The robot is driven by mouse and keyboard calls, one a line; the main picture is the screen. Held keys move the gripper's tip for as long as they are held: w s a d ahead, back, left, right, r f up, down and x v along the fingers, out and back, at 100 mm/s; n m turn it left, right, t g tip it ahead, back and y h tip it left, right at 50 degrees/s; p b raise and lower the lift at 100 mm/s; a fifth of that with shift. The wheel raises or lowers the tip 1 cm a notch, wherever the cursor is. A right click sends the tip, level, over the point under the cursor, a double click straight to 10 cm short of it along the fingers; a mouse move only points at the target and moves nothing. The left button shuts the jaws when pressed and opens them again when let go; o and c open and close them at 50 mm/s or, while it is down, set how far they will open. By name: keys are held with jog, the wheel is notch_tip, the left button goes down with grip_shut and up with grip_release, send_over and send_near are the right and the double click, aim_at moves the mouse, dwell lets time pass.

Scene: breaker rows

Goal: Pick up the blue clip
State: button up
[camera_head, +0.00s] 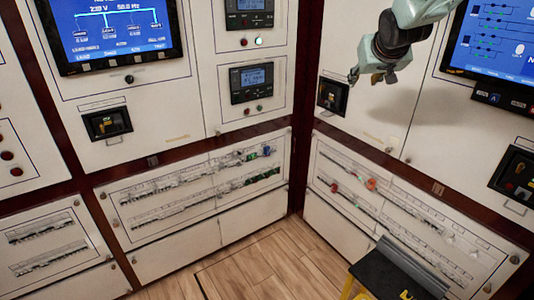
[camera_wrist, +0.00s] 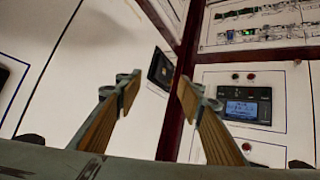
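A small blue piece (camera_head: 267,151) sits at the right end of the upper breaker row on the left wall panel. It may be the blue clip, but it is too small to make out its shape. My gripper (camera_head: 371,76) is high in front of the right wall, well above and to the right of that piece. In the wrist view, its two fingers (camera_wrist: 157,88) stand apart with nothing between them.
A black-topped stand (camera_head: 378,275) with yellow legs is at the bottom right, with small items at its front edge. The wooden floor (camera_head: 265,265) between the panels is clear.

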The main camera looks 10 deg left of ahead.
jog(key=w+a+f+n+t+y+b, duration=0.1)
jog(key=w+a+f+y, duration=0.1)
jog(key=w+a+f, duration=0.5)
jog(key=w+a+f+n+t+y, duration=0.1)
jog(key=w+a+f, duration=0.1)
jog(key=w+f, duration=0.8)
jog(key=w+a+f+n+t+y+b, duration=0.15)
jog(key=w+a+f, duration=0.4)
jog(key=w, duration=0.55)
jog(key=a+f+n+y, duration=0.1)
jog(key=a+f+y, duration=0.2)
jog(key=a+f, duration=0.4)
jog(key=a+f+n+g+y+b, duration=0.1)
jog(key=a+f+y, duration=0.3)
jog(key=f, duration=2.1)
jog(key=a+n, duration=0.1)
jog(key=a, duration=0.2)
jog(key=shift+w+a+f, duration=0.25)
jog(key=shift+w+f, duration=0.1)
jog(key=shift+f, duration=0.05)
jog(key=shift+w+a, duration=0.1)
jog(key=b, duration=0.2)
send_near(267, 151)
jog(key=shift+w+a+r, duration=0.6)
jog(key=shift+w, duration=0.55)
jog(key=shift+w+a+r+b, duration=0.1)
jog(key=shift+w+a+b, duration=0.2)
jog(key=shift+w, duration=0.05)
